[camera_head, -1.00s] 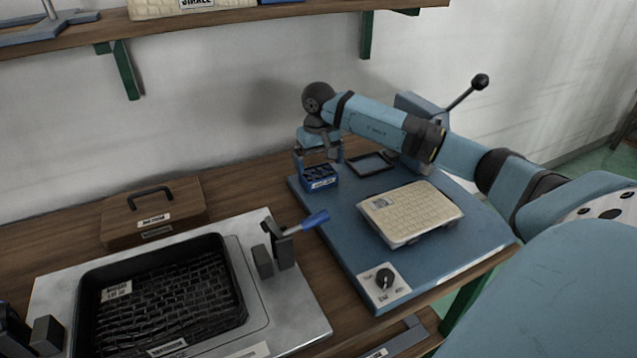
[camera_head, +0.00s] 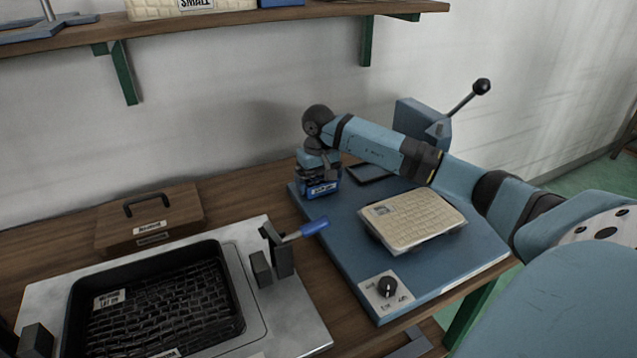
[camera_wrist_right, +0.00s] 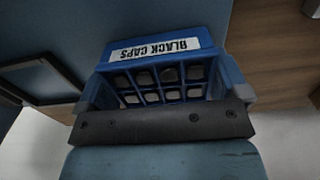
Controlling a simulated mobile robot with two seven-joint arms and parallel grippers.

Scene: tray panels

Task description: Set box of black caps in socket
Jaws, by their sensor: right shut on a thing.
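The box of black caps (camera_head: 320,188) is a small blue box with a white label, at the back left corner of the blue base plate. My right gripper (camera_head: 318,172) is shut on it from above. In the right wrist view the box (camera_wrist_right: 165,75) shows its "BLACK CAPS" label and a grid of cells, close against the gripper (camera_wrist_right: 160,125). I cannot tell if the box touches the plate. The socket, a dark square frame (camera_head: 371,173), lies to the right of the box and is partly hidden by my arm; it also shows in the right wrist view (camera_wrist_right: 42,78). My left gripper is not in view.
A cream textured panel (camera_head: 415,218) sits on the blue plate (camera_head: 345,240), with a knob (camera_head: 387,287) in front. A lever press (camera_head: 425,120) stands behind my right arm. A black tray (camera_head: 155,305) and a wooden box (camera_head: 150,222) are at left.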

